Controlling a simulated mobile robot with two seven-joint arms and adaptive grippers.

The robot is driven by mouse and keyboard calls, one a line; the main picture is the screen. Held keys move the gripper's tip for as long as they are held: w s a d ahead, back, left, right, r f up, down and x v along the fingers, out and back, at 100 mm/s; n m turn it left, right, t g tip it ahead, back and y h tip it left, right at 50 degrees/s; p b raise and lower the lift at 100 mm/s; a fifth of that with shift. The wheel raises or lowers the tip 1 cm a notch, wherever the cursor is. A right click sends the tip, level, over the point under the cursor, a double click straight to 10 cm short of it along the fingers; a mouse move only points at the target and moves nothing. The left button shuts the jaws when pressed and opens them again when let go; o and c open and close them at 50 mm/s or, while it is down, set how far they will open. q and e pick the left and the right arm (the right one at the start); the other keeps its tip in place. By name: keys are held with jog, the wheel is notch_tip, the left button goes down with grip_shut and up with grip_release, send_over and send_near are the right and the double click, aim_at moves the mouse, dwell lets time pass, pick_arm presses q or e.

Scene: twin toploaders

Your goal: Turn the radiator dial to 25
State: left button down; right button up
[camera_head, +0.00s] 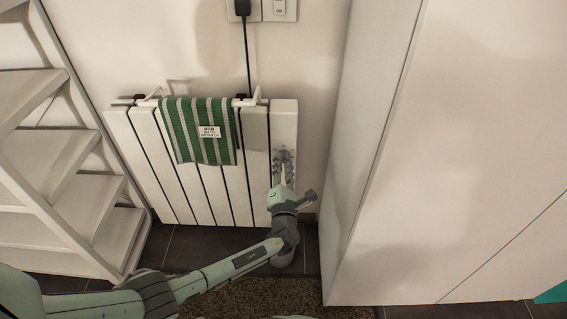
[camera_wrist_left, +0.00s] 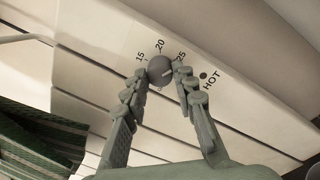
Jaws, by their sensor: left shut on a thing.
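The white radiator (camera_head: 182,205) hangs on the wall in the head view. Its round grey dial (camera_wrist_left: 160,69) shows in the left wrist view, with the printed marks 15, 20 and 25 around it. A small light mark on the dial's face lies on its right side, towards the 25 side; its exact reading is hard to tell. My left gripper (camera_wrist_left: 159,76) is shut on the dial, one finger on each side. In the head view the left gripper (camera_head: 283,163) is at the radiator's right end and hides the dial.
A green striped towel (camera_head: 185,130) hangs on a rail over the radiator. White shelves (camera_head: 70,165) stand at the left, and a tall white cabinet (camera_head: 450,150) stands close at the right. A dark dot (camera_wrist_left: 203,75) labelled HOT sits beside the dial.

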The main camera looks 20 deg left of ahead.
dwell(0.4)
pick_arm(q)
jog(key=c, duration=1.2)
grip_release()
jog(key=v, duration=0.7)
jog(key=shift+s, duration=0.3)
jog(key=shift+f, duration=0.1)
